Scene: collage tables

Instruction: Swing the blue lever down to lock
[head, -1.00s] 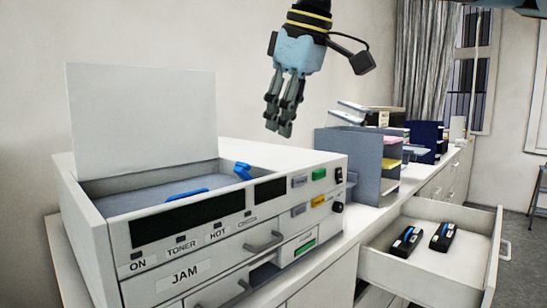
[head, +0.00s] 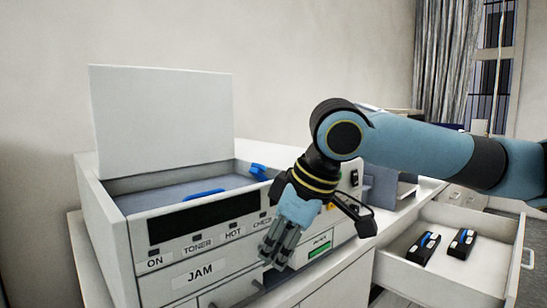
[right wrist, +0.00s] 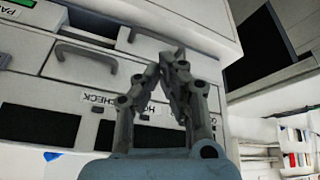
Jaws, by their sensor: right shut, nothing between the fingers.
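The white printer-like machine (head: 180,271) has its top lid raised and a front panel with labels ON, TONER, HOT and JAM. A blue lever-like piece (head: 259,172) stands at the back right of the open top, and a blue bar (head: 203,196) lies inside it; I cannot tell which is the task's lever. My right gripper (head: 272,258) is shut and empty, pointing down in front of the panel, right of the JAM label. In the right wrist view its fingertips (right wrist: 172,55) meet near a grey handle (right wrist: 86,65). My left gripper is out of view.
An open drawer (head: 392,270) holding two dark cartridges (head: 424,248) sticks out at the right. A grey file rack stands behind my right arm, partly hidden. The raised white lid (head: 160,115) stands at the back left.

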